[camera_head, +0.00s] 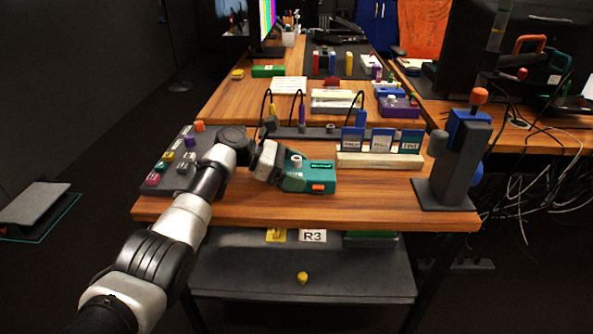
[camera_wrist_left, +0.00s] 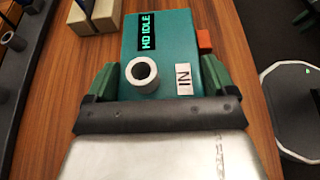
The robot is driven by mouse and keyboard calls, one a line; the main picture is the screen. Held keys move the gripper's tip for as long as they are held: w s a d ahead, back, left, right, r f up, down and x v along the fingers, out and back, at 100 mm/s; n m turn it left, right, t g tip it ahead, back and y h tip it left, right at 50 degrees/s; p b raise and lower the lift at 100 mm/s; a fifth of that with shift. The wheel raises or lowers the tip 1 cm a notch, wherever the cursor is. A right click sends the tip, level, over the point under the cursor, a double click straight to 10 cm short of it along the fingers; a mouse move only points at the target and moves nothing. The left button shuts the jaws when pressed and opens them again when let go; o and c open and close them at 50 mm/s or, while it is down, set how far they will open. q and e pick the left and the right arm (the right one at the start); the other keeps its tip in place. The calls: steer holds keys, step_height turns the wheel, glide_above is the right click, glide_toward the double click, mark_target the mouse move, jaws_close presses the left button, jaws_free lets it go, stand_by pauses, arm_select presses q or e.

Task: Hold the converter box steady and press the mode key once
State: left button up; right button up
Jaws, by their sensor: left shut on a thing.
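The converter box (camera_head: 319,175) is a teal box near the front edge of the table, with an orange key (camera_head: 318,187) on its front side. My right gripper is not in view.
A panel with coloured knobs (camera_head: 180,160) lies left of the box. A dark rail with cables (camera_head: 300,131) and a block with blue and green cards (camera_head: 380,160) stand behind it. A grey stand with an orange knob (camera_head: 455,160) is at the right. Bare wood lies in front.

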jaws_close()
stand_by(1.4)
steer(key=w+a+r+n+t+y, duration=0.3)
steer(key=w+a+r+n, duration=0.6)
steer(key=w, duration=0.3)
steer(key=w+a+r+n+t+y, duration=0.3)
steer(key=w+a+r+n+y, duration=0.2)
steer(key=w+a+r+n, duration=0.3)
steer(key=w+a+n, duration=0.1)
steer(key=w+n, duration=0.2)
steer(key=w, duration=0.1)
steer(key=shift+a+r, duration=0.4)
